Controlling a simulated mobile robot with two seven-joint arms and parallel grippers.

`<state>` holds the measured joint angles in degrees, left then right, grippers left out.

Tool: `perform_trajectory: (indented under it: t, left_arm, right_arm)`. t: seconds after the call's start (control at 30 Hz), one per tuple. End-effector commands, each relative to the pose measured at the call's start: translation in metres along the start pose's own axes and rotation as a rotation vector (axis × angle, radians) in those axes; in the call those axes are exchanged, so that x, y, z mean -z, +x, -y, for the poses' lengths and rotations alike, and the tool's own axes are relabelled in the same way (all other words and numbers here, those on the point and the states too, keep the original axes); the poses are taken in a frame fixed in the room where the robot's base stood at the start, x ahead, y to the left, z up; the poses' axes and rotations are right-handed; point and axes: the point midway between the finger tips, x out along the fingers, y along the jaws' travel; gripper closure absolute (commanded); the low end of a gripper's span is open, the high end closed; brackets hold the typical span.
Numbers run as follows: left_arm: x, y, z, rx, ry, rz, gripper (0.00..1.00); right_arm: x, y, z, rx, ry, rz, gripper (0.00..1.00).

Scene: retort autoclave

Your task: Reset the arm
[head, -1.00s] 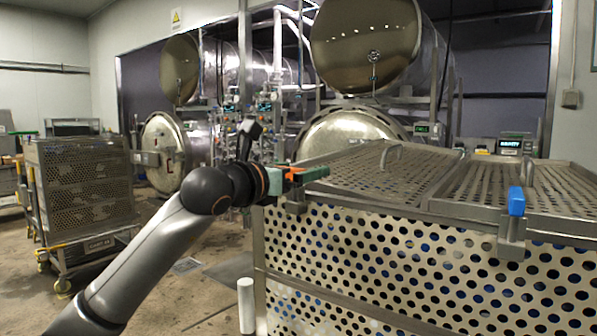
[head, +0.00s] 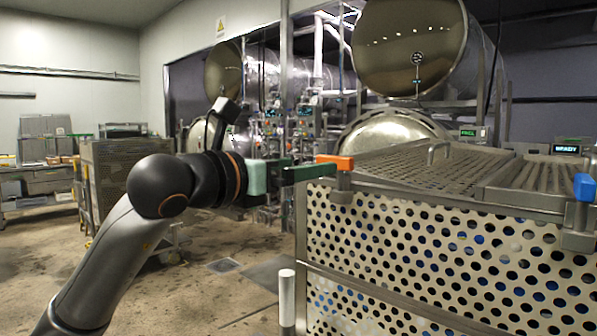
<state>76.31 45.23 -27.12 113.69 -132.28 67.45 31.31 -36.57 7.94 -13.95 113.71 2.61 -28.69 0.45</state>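My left arm comes in from the lower left. Its gripper (head: 310,173), with green fingers, is at the near left corner of the perforated basket. The fingers point right, their tips beside and slightly below an orange latch handle (head: 336,161) on the basket's rim. They overlap the handle's left end in the picture; I cannot tell whether they touch it. The finger gap is seen edge-on, so the opening cannot be judged. My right gripper is not in view.
The large perforated basket (head: 420,262) with a slatted lid fills the right side; a blue handle (head: 584,187) sits on its rim. A white-topped post (head: 287,298) stands at its left corner. Round retort vessels (head: 410,45) stand behind. Floor at the left is open.

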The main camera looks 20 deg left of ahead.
Motion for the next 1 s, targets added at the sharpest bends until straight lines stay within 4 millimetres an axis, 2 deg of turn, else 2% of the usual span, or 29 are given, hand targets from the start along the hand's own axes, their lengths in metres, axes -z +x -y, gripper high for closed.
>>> perform_trajectory:
  t: [0.43, 0.53, 0.67, 0.77, 0.9, 1.0]
  left_arm:
    - [0.000, 0.000, 0.001, 0.002, -0.001, -0.001, 0.00]
    - [0.010, 0.006, 0.009, 0.043, -0.020, -0.021, 0.00]
    - [0.048, 0.021, 0.043, 0.211, -0.117, -0.095, 0.00]
    - [0.086, 0.028, 0.082, 0.399, -0.270, -0.158, 0.00]
    - [0.124, 0.024, 0.127, 0.626, -0.562, -0.206, 0.00]
    - [0.142, 0.017, 0.144, 0.734, -0.812, -0.215, 0.00]
  right_arm:
    - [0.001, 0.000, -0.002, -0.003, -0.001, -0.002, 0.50]
    - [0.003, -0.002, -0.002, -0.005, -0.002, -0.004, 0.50]
    - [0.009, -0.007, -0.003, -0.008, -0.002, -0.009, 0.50]
    - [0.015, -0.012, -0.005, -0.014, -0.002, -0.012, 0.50]
    - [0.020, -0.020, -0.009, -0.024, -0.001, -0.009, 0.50]
    - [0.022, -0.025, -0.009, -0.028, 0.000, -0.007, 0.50]
